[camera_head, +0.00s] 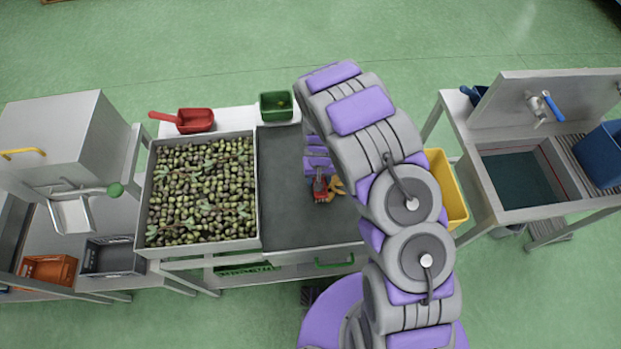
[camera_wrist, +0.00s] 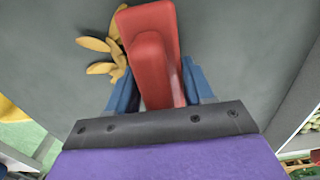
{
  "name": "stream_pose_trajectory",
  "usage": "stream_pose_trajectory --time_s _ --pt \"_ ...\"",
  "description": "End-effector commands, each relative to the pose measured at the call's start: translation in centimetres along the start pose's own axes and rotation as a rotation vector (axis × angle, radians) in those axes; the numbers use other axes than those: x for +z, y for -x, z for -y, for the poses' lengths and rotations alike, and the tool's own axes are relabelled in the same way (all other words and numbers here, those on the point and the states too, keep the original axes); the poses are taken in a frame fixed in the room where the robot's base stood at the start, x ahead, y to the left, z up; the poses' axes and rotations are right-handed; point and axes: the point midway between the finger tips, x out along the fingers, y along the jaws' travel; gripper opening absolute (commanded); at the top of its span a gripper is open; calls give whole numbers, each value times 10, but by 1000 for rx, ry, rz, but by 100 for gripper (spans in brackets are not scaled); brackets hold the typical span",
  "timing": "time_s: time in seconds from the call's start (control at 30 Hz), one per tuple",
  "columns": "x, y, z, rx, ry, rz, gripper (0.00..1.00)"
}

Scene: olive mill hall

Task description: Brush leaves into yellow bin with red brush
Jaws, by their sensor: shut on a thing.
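My gripper (camera_wrist: 155,92) is shut on the red brush (camera_wrist: 150,45), with blue fingers on either side of it in the wrist view. The brush also shows in the head view (camera_head: 320,189), low over the dark grey work surface (camera_head: 290,219). Yellow-brown leaves (camera_wrist: 102,50) lie on that surface, just left of the brush in the wrist view. They show beside my gripper in the head view (camera_head: 337,187). The yellow bin (camera_head: 452,195) stands at the right end of the surface, partly hidden by my arm. I cannot tell whether the brush touches the surface.
A tray of olives (camera_head: 204,190) adjoins the work surface on the left. A red scoop (camera_head: 190,120) and a green container (camera_head: 276,105) sit at its back edge. A sink unit (camera_head: 520,178) with a blue crate (camera_head: 602,155) stands at the right.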

Motion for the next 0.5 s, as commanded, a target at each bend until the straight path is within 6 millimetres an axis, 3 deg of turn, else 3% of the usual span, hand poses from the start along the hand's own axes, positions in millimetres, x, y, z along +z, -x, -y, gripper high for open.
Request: stream_pose_trajectory --time_s 0.5 --pt "0 0 -41 3 -2 1 0"
